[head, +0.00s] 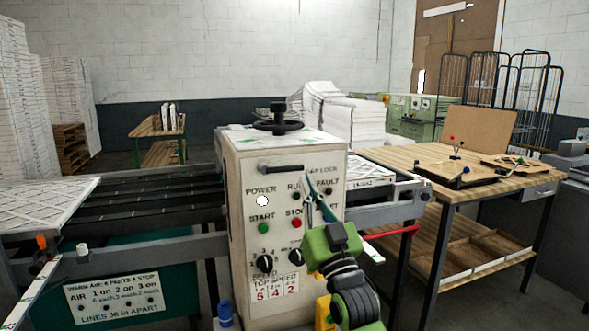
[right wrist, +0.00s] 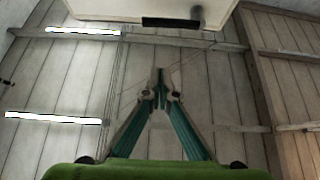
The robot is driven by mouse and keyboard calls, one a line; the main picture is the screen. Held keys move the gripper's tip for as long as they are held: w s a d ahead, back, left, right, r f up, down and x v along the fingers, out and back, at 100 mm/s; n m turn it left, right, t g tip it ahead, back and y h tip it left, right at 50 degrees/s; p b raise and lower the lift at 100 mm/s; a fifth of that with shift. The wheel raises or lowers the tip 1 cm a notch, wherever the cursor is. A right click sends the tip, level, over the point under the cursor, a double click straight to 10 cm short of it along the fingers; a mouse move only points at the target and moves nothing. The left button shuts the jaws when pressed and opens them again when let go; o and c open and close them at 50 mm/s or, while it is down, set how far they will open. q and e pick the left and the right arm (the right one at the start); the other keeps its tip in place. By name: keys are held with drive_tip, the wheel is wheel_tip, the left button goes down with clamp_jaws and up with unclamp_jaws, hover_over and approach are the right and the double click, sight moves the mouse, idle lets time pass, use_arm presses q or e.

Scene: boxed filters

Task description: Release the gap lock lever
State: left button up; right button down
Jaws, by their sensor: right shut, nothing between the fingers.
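The gap lock lever (head: 281,168) is a dark horizontal bar on the upper front of the pale control box (head: 238,215), left of the GAP LOCK label. My right gripper (head: 309,184) is shut and empty, its thin fingers pointing up in front of the panel, just below and right of the lever's right end. Whether the fingertips touch the lever or panel is not clear. In the right wrist view, the closed fingertips (right wrist: 160,73) point toward a dark bar (right wrist: 172,22), likely the lever, with a visible gap in the picture. My left gripper is not visible.
A black handwheel (head: 277,121) tops the box. Buttons and knobs sit below the lever, near my right arm. A wooden table (head: 400,155) with small parts stands right. Conveyor rails (head: 150,205) extend left. A red bar (head: 392,233) projects right of my gripper.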

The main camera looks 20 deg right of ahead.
sight(294, 169)
drive_tip(key=p+x, duration=0.4)
drive_tip(key=x, duration=0.6)
drive_tip(key=shift+w+f, duration=0.15)
drive_tip(key=shift+f, duration=0.9)
drive_tip(key=shift+w+f, duration=0.1)
drive_tip(key=shift+f, duration=0.95)
